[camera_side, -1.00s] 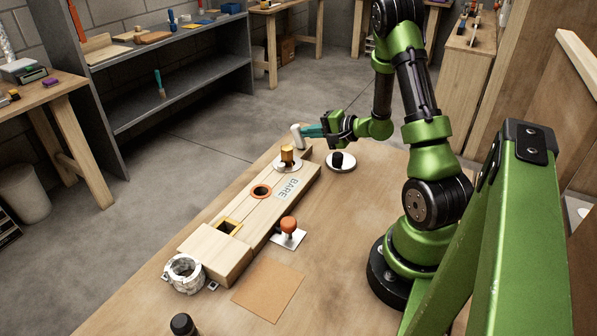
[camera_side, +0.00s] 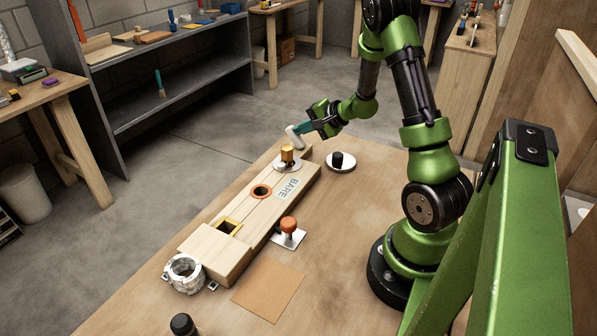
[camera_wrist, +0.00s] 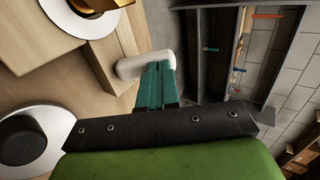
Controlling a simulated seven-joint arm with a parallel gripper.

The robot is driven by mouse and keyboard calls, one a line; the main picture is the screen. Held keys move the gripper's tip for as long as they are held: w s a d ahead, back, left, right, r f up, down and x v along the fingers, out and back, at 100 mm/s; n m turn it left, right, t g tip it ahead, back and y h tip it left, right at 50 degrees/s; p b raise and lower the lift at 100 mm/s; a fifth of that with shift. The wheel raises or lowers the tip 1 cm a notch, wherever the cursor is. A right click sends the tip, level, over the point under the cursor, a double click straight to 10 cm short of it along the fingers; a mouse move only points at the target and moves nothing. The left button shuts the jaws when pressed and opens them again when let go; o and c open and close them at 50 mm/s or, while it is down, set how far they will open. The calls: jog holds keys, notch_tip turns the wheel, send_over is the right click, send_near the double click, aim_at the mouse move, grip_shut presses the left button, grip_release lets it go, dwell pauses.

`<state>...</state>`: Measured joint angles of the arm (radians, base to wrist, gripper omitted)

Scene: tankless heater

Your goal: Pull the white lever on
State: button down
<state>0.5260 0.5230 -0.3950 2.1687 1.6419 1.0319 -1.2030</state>
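The white lever (camera_side: 295,138) stands at the far end of the wooden block assembly, leaning to the left. My gripper (camera_side: 298,129) is at its upper end, coming from the upper right and tilted downward. In the wrist view the white lever (camera_wrist: 146,65) lies across the tips of my teal fingers (camera_wrist: 157,72). The fingers are close together with no clear opening between them. Their tips touch the lever or are very near it; I cannot see the lever held between them.
A brass knob (camera_side: 287,155) on a white disc is just in front of the lever. A black knob (camera_side: 337,160) on a white disc is to the right. An orange knob (camera_side: 288,226) and a brown square (camera_side: 268,289) are nearer. A grey shelf (camera_side: 180,80) stands behind.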

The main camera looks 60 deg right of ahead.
dwell(0.4)
jog(key=shift+s+f, duration=0.3)
jog(key=shift+s, duration=0.4)
jog(key=w+r+v, duration=0.1)
jog(key=v, duration=1.2)
jog(key=s+a+r+n+g, duration=0.1)
jog(key=a+r+n, duration=0.2)
jog(key=a, duration=0.6)
jog(key=s+a+r+n+g+y, duration=0.1)
jog(key=a+r+n, duration=0.2)
jog(key=a+n, duration=0.3)
jog(key=s+a+r+n+g+y, duration=0.1)
jog(key=a+r+n, duration=0.2)
jog(key=a, duration=1.1)
jog(key=shift+s+a+r+n+g, duration=0.15)
jog(key=shift+s+r+n+g, duration=0.2)
jog(key=shift+n, duration=0.65)
